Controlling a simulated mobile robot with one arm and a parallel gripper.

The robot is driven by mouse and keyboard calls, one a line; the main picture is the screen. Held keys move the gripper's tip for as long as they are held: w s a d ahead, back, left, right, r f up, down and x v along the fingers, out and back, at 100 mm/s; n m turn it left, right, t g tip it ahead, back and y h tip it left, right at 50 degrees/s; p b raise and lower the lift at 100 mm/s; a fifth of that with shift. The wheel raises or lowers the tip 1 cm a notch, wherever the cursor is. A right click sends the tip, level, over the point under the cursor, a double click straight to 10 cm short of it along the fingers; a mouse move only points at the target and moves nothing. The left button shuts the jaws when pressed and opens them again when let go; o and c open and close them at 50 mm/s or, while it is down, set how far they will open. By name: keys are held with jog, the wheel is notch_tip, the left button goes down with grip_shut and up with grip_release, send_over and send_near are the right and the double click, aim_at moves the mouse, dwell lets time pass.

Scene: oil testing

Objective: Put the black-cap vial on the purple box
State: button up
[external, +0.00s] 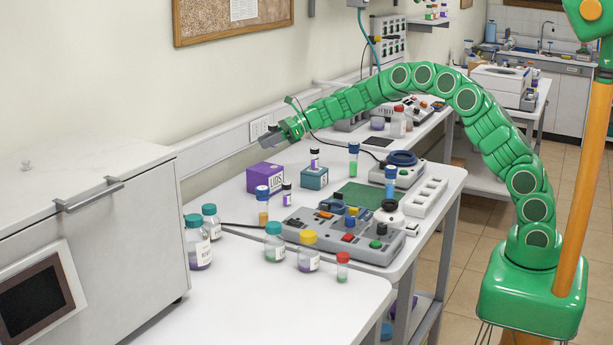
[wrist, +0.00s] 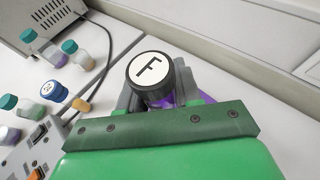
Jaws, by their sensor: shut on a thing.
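My gripper (external: 272,138) is above the purple box (external: 265,178) in the external view, with a gap between them in the picture. In the wrist view my gripper (wrist: 158,98) is shut on the black-cap vial (wrist: 150,75). The vial's body is mostly hidden under the cap and between the fingers. Some purple shows behind the fingers; I cannot tell how much of it is the box. In the external view the held vial is not clearly visible.
A teal box (external: 314,178) with a small dark-cap vial (external: 314,158) on it stands right of the purple box. Another small dark-cap vial (external: 286,194) stands close in front. A grey control panel (external: 345,236) and several bottles fill the front. A wall is behind.

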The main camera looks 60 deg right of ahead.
aim_at(260, 168)
jog(key=shift+w+a+f, duration=0.1)
jog(key=shift+w+f, duration=0.75)
jog(key=shift+f, duration=0.15)
jog(key=shift+w+f, duration=0.8)
jog(key=shift+f, duration=0.2)
jog(key=shift+w+f, duration=0.1)
jog(key=shift+f, duration=1.45)
jog(key=shift+f, duration=0.1)
jog(key=o, duration=1)
jog(key=v, duration=1.2)
